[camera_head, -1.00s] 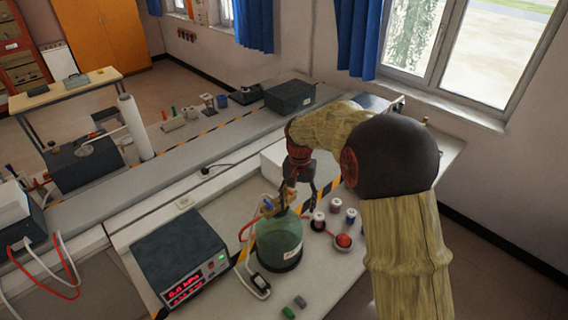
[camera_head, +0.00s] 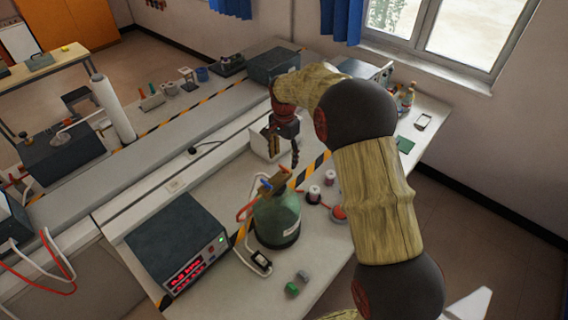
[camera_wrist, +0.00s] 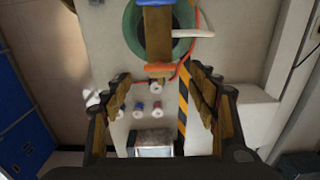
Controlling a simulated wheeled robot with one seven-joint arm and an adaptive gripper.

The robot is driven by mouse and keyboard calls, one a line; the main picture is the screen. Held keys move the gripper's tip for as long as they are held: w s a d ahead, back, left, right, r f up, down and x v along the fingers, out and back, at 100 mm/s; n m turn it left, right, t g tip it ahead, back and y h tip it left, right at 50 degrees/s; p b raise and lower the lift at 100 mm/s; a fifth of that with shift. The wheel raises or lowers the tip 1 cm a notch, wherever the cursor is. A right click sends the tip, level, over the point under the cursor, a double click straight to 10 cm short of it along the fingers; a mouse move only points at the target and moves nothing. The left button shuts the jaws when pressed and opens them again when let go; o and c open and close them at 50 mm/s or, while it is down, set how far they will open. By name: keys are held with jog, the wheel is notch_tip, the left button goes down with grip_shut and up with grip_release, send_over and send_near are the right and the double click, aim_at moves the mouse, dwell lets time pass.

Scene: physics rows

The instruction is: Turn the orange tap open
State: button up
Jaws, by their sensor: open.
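The orange tap (camera_wrist: 160,70) shows in the wrist view as a short bar across the near end of a brass fitting (camera_wrist: 158,38). The fitting sits on top of the green bottle (camera_head: 277,220), with a blue handle (camera_head: 267,184) at its other side. My gripper (camera_head: 284,158) is open and empty, behind and above the fitting. In the wrist view its fingers (camera_wrist: 160,82) stand wide apart on both sides, with the tap ahead between them and no contact visible.
A meter box with red digits (camera_head: 178,243) stands left of the bottle. Small spools (camera_head: 314,194) and a red round thing (camera_head: 338,213) lie to the right. Two small blocks (camera_head: 292,289) lie in front. A red hose runs from the fitting.

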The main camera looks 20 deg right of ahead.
aim_at(284, 167)
jog(key=shift+f, duration=2.1)
jog(key=c, duration=1.2)
jog(key=shift+o, duration=0.2)
